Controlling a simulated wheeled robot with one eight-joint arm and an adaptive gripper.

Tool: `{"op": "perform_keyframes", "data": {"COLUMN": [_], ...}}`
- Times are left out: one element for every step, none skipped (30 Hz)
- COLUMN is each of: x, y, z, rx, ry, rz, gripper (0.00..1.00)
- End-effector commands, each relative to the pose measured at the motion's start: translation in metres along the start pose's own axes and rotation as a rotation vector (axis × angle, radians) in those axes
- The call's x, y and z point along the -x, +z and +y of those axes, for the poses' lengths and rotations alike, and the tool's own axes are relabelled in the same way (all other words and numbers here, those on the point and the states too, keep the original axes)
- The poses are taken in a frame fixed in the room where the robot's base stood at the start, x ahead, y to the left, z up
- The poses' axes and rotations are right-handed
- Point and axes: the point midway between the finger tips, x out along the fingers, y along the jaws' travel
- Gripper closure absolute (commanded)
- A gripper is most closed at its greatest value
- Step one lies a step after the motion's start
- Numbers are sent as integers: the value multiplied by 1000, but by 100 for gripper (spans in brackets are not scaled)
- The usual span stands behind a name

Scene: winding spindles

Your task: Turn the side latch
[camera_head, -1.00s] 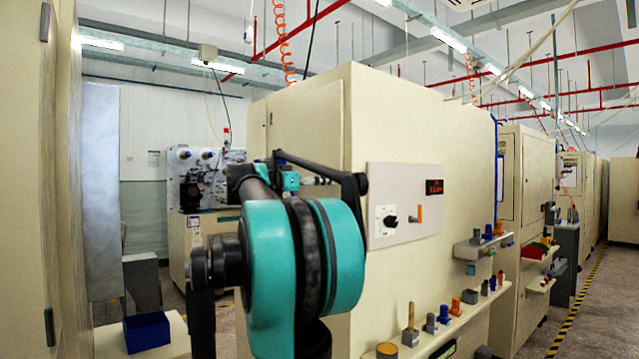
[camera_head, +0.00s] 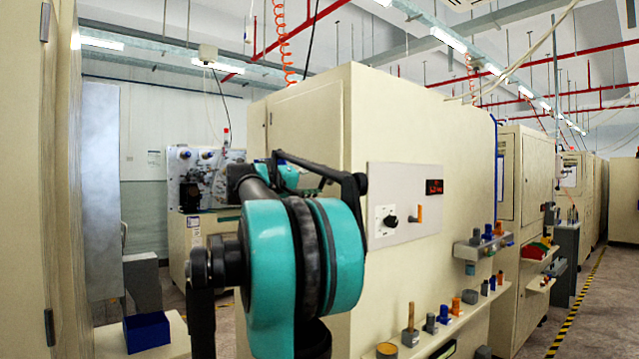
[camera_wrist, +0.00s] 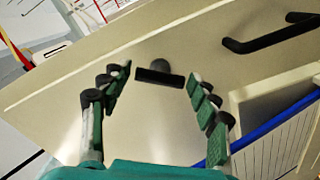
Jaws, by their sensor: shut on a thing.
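The side latch (camera_wrist: 160,78) shows in the wrist view as a short black bar on a round, dark grey-green base. It is mounted on a beige panel (camera_wrist: 70,95). The bar lies nearly level across the picture. My gripper (camera_wrist: 160,74) has one finger at each end of the bar and is shut on it lengthwise. Contact at the fingertips is too small to make out. In the head view the latch and my fingers are hidden behind my teal arm and the cabinet.
A black handle (camera_wrist: 272,33) and a blue tube (camera_wrist: 262,128) are right of the latch. In the head view, the beige cabinet (camera_head: 400,110) carries a control panel (camera_head: 404,232) and shelves with pegs. A blue bin (camera_head: 147,332) stands at lower left.

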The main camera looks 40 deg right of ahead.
Motion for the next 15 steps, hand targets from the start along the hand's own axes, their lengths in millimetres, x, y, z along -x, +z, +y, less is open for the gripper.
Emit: {"op": "perform_keyframes", "data": {"x": [0,0,0,0,0,0,0,0,0,0,0,0,0,0,0], "y": [-1,-1,-1,-1,-1,-1,-1,-1,-1,-1,-1,-1,-1,-1,-1], "z": [0,0,0,0,0,0,0,0,0,0,0,0,0,0,0], "rx": [42,70,108,137,165,202,229,257,291,317,343,374,397,419,447], "ry": [0,0,0,0,0,0,0,0,0,0,0,0,0,0,0], "rz": [2,2,2,2,2,2,2,2,2,2,2,2,2,2,2], "gripper": [68,68,68,68,68,68,68,68,68,68,68,68,68,68,68]}}
